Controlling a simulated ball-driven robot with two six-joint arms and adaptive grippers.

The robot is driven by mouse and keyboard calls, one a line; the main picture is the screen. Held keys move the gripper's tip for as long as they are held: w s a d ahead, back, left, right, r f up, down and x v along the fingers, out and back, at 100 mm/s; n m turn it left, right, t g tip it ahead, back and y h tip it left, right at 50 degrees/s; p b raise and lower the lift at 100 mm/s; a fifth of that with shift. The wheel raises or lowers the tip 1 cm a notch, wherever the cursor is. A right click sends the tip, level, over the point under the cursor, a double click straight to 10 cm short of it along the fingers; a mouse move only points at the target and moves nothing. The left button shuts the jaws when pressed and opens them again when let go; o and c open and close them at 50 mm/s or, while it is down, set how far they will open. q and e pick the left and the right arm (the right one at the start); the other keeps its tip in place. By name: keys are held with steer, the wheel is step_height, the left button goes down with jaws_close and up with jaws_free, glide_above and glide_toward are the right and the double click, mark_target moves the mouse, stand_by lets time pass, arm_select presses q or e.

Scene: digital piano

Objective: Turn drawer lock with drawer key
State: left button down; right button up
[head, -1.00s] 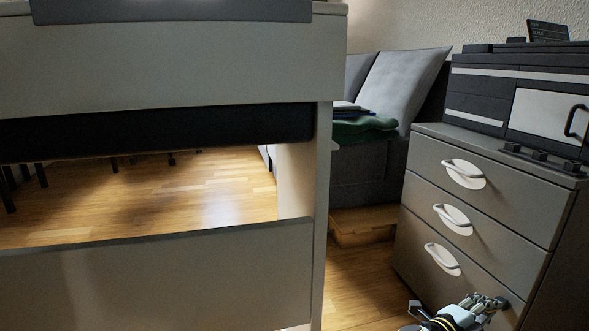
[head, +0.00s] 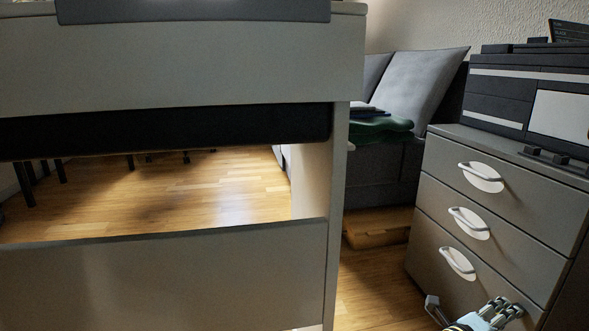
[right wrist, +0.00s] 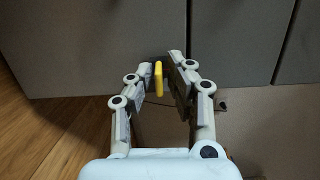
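The grey drawer cabinet (head: 520,225) stands at the right of the head view, with three drawers and white oval handles. My right gripper (head: 505,306) is at the bottom edge of that view, in front of the lower right part of the cabinet. In the right wrist view, the gripper (right wrist: 162,62) has its fingers closed in around a narrow yellow piece, which looks like the drawer key (right wrist: 158,79). The grey drawer fronts (right wrist: 100,40) lie just beyond the fingertips. I cannot make out the drawer lock. My left gripper is not in view.
A large grey desk-like piece (head: 160,70) fills the left of the head view. Black equipment (head: 500,95) sits on the cabinet. A grey sofa (head: 385,180) with a green cloth (head: 385,129) stands behind. Wooden floor (head: 375,290) shows between desk and cabinet.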

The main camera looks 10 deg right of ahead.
steer(key=shift+o, duration=1.1)
steer(key=shift+a, duration=0.1)
